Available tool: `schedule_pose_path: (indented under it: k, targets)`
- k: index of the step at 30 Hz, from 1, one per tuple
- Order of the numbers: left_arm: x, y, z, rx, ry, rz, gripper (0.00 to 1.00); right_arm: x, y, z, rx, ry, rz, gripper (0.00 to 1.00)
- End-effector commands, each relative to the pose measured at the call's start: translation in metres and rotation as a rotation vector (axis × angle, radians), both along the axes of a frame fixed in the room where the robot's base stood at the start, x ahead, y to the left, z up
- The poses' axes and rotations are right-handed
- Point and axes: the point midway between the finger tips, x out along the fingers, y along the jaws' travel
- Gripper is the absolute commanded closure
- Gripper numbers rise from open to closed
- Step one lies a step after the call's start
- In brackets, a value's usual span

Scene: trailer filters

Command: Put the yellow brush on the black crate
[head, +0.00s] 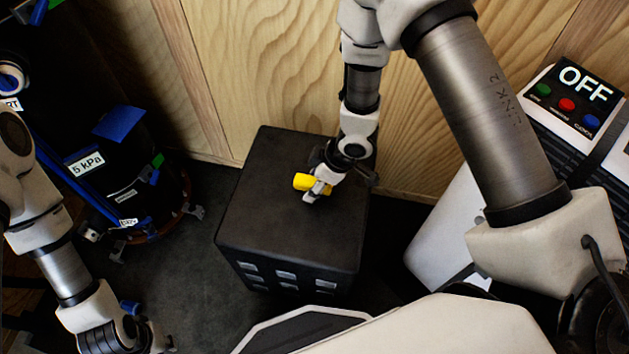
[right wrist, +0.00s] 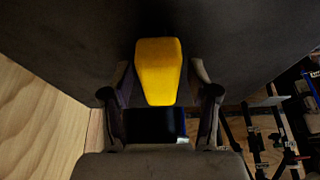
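The yellow brush (head: 305,182) is over the top of the black crate (head: 267,165), near its middle. I cannot tell whether it touches the lid. My right gripper (head: 318,191) reaches down over the crate with its fingers at the brush.
A dark canister with a 5 kPa label (head: 122,165) stands left of the crate. A control box reading OFF (head: 575,95) is at the right. A wooden wall (head: 270,70) is close behind the crate. Dark floor (head: 195,270) is clear left of the crate.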

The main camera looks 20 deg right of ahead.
Motion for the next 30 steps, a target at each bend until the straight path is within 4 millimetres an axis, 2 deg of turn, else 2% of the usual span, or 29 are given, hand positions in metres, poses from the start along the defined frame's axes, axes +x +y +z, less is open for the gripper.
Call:
schedule_pose_path:
  k: [5,8,15,18,22,30]
  targets:
    - [0.000,0.000,0.004,0.000,0.000,0.000,0.79,-0.001,-0.001,0.008,0.000,0.000,-0.001,0.40]
    - [0.000,0.000,0.013,0.000,0.000,0.000,0.79,-0.004,-0.007,0.026,0.001,-0.002,-0.003,0.40]
    - [0.000,0.000,0.038,0.000,0.000,0.000,0.79,-0.017,-0.026,0.085,0.003,-0.001,-0.003,0.40]
    - [0.000,0.000,0.044,0.000,0.000,0.000,0.79,-0.022,-0.033,0.102,0.002,-0.002,-0.002,0.40]
    - [0.000,0.000,0.047,0.000,0.000,0.000,0.79,-0.025,-0.038,0.113,0.002,-0.001,-0.001,0.40]
    - [0.000,0.000,0.046,0.000,0.000,0.000,0.79,-0.026,-0.038,0.113,0.000,0.000,0.000,0.40]
